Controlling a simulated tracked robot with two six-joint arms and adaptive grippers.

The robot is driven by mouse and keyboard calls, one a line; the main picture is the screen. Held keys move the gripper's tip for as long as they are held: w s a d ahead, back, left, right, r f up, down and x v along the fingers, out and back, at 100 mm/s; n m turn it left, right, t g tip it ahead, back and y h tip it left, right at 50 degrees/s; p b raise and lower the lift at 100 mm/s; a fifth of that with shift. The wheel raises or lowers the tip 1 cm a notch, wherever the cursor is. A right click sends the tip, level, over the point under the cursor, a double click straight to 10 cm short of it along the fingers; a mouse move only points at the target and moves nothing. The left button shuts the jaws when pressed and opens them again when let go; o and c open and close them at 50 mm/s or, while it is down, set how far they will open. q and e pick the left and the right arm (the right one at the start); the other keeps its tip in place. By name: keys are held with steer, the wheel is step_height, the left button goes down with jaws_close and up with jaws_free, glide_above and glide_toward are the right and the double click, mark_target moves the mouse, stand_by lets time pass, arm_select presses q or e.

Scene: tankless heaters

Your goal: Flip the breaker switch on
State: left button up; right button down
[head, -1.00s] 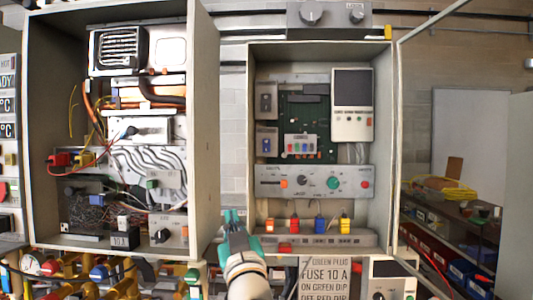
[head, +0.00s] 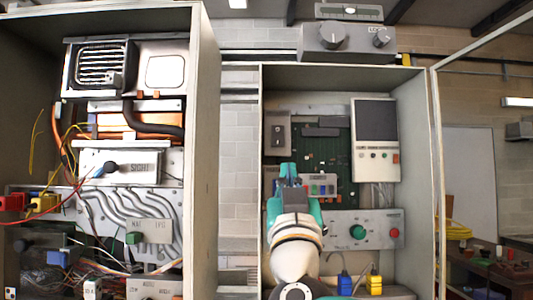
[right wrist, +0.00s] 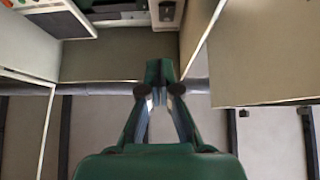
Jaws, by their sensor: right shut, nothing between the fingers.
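The right cabinet (head: 417,95) stands open. A grey switch box with a dark toggle (head: 277,132) is at the upper left of its inner panel. It looks like the breaker switch, but its on or off position is too small to tell. My right gripper (head: 288,171) is in front of the cabinet, just below that switch, shut and empty. It covers most of a lower switch box and part of the control panel. In the right wrist view its closed green fingers (right wrist: 159,72) point toward the cabinet interior. My left gripper is not in view.
The left cabinet (head: 205,150) holds wiring and a heater unit, and its side wall is near my right arm. A green circuit board (head: 338,150) and a white meter box (head: 376,140) are beside the gripper. The open door frame (head: 436,180) is at right.

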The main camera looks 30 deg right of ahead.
mark_target(280, 139)
steer(key=p+x, duration=0.2)
steer(key=x, duration=0.2)
steer(key=w+f+p+x, duration=0.1)
steer(key=p+x, duration=0.1)
steer(key=x, duration=0.2)
steer(key=p+x, duration=0.2)
steer(key=x, duration=0.2)
steer(key=shift+w+d+f, duration=0.15)
steer(key=shift+w+f, duration=0.05)
steer(key=shift+w, duration=0.2)
steer(key=shift+w+d, duration=0.1)
steer(key=shift+w, duration=0.05)
